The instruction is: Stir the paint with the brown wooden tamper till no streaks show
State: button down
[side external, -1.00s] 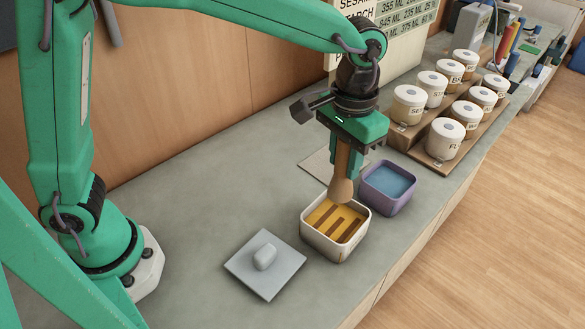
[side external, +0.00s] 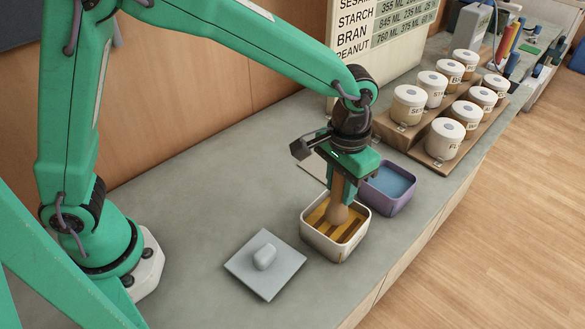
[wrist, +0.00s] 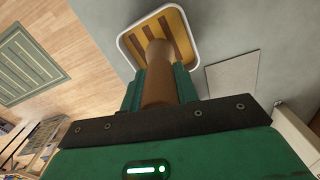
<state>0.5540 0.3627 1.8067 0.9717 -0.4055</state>
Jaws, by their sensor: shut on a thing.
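My gripper (side external: 345,184) is shut on the brown wooden tamper (side external: 338,212), which points down. The tamper's rounded lower end is inside the white container, at or just above the paint; I cannot tell whether it touches. The white container (side external: 322,248) holds yellow paint (side external: 318,216) with dark brown streaks. In the wrist view, the tamper (wrist: 158,82) extends from my gripper (wrist: 158,90) over the container (wrist: 124,45), and brown streaks show in the paint (wrist: 172,30). The tamper's end hides part of the paint.
A purple container (side external: 394,205) with blue contents stands right behind the white one. A grey lid (side external: 268,280) with a knob lies to the front left. Several white jars (side external: 445,138) stand on wooden stands at the back right. A sign (side external: 385,35) stands behind.

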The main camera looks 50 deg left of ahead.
aim_at(338, 202)
jog(key=shift+f, duration=2.3)
jog(key=shift+s, duration=0.1)
